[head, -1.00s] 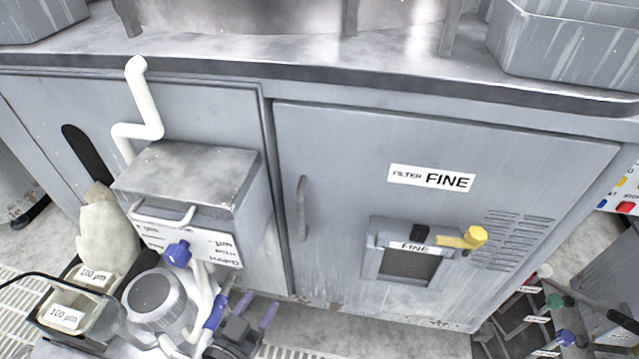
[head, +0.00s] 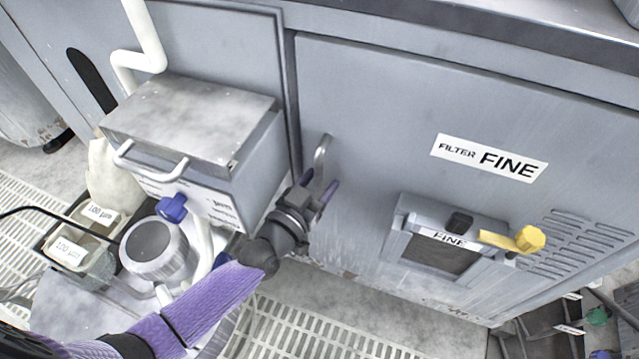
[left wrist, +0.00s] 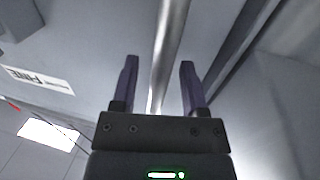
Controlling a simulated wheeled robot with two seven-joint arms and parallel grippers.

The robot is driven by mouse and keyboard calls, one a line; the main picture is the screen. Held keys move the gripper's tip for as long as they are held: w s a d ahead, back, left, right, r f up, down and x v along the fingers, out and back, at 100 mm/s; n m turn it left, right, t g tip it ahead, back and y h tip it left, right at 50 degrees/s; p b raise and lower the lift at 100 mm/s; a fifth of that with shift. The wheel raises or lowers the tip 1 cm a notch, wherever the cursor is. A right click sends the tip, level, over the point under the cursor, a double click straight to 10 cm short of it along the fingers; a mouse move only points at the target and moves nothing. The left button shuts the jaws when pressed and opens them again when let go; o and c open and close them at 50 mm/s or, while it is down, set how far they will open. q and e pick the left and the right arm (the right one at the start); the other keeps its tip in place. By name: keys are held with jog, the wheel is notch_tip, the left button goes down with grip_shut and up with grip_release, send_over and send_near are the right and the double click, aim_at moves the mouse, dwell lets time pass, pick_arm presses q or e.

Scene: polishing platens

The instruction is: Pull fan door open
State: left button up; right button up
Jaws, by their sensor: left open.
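The fan door (head: 390,150) is a grey cabinet door with a "FILTER FINE" label. It looks closed. Its vertical metal bar handle (head: 322,158) is near the door's left edge. My left gripper (head: 318,190) is at the lower part of the handle, with its fingers pointing up at it. In the left wrist view the handle (left wrist: 168,50) runs between the two open purple fingers (left wrist: 158,85), with gaps on both sides. The gripper hides the handle's lower end in the head view. My right gripper is not in view.
A grey box (head: 190,120) with a metal lid, white pipes and a blue valve (head: 173,207) stands left of the door, close to my left arm. The floor grating (head: 300,330) in front looks clear.

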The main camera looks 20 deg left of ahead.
pick_arm(q)
grip_shut()
dwell(1.4)
